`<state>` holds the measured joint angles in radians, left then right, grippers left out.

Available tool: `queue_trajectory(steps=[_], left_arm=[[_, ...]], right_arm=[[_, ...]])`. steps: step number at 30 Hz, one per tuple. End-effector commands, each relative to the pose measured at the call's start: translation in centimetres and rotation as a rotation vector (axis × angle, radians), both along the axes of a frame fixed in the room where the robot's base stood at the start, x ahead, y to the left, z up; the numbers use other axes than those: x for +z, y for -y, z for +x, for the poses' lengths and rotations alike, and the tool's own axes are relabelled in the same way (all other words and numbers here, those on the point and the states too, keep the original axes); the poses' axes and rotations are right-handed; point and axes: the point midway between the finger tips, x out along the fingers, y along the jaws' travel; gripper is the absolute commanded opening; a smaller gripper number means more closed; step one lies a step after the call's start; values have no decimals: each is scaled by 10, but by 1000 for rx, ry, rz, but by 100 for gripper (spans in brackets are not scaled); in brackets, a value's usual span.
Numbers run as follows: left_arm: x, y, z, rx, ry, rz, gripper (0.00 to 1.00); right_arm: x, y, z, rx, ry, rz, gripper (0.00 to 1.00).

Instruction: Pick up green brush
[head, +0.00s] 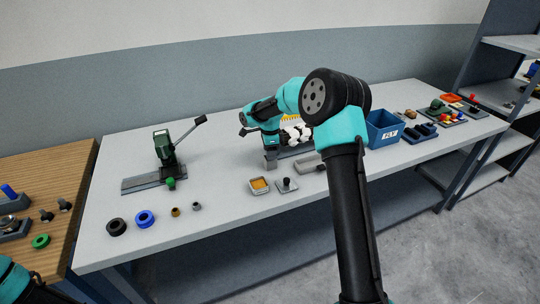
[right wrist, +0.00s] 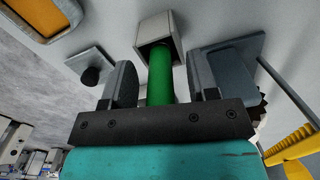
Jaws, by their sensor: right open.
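The green brush (right wrist: 160,76) shows in the right wrist view as a green cylinder, its far end in the mouth of a grey box-shaped holder (right wrist: 157,27). My right gripper (right wrist: 163,82) is open, with one dark finger on each side of the green cylinder and visible gaps between. In the head view the right gripper (head: 271,158) is low over the table beside the grey holder (head: 309,164); the brush cannot be made out there. My left gripper is out of view; only part of my left arm shows at the bottom left.
An orange-filled tray (head: 259,187) and a small plate with a black knob (head: 287,185) lie in front of the right gripper. White tufts (head: 298,133) lie behind it. A blue bin (head: 383,129) stands right, a green lever press (head: 165,148) left. Rings lie front left.

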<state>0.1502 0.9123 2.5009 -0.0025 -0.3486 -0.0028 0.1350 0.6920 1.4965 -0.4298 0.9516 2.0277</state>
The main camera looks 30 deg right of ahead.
Motion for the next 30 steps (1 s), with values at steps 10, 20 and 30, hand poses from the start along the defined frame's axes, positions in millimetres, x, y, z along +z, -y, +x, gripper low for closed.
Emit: queue_trajectory(steps=[10,20,30], left_arm=[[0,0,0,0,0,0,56],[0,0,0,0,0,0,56],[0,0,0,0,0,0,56]], right_arm=[[-2,0,0,0,2,-1,54],[-2,0,0,0,2,-1,38],[-2,0,0,0,2,-1,6]])
